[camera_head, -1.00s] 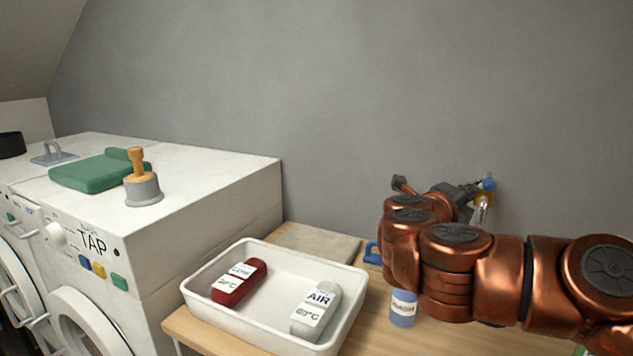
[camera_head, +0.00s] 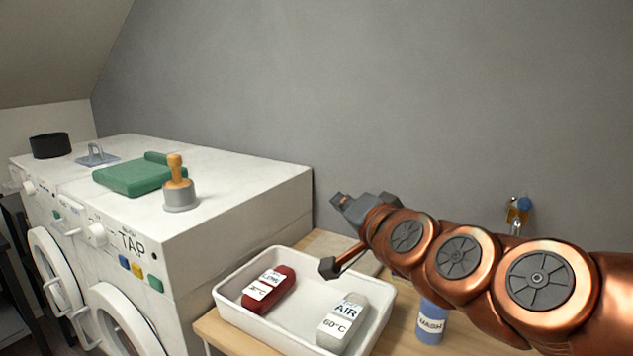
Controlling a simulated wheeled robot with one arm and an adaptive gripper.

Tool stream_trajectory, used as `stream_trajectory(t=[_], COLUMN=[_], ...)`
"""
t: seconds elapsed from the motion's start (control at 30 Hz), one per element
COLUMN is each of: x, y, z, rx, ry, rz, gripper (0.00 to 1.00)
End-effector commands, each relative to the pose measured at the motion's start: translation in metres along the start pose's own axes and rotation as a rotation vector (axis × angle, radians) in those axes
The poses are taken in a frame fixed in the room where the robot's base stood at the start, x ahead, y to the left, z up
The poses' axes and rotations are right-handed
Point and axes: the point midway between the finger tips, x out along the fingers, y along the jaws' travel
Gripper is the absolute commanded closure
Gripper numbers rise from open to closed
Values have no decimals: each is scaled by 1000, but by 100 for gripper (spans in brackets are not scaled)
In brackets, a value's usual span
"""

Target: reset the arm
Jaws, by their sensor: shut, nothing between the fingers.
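My copper-coloured arm reaches in from the right edge, in front of the grey wall. My gripper (camera_head: 346,203) is at its far end, dark grey, pointing up and left, shut and empty. It is above and behind the white tray (camera_head: 228,302) in the picture, touching nothing that I can see. A thin copper stalk with a dark tip, which seems part of my wrist, sticks out down-left over the tray's back edge.
A blue bottle (camera_head: 431,325) stands under my arm. White machines (camera_head: 235,190) at left bear a green item (camera_head: 140,175) and a grey-orange stamp-like item (camera_head: 180,195).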

Motion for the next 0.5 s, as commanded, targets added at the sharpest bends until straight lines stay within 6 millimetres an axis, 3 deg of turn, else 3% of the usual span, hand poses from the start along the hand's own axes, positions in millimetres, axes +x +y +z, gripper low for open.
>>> stream_trajectory(t=[0.27,0.5], x=[-43,-117], y=[57,132], z=[89,142], rx=[-243,-388], ry=[-372,-695], rz=[183,410], gripper=[100,100])
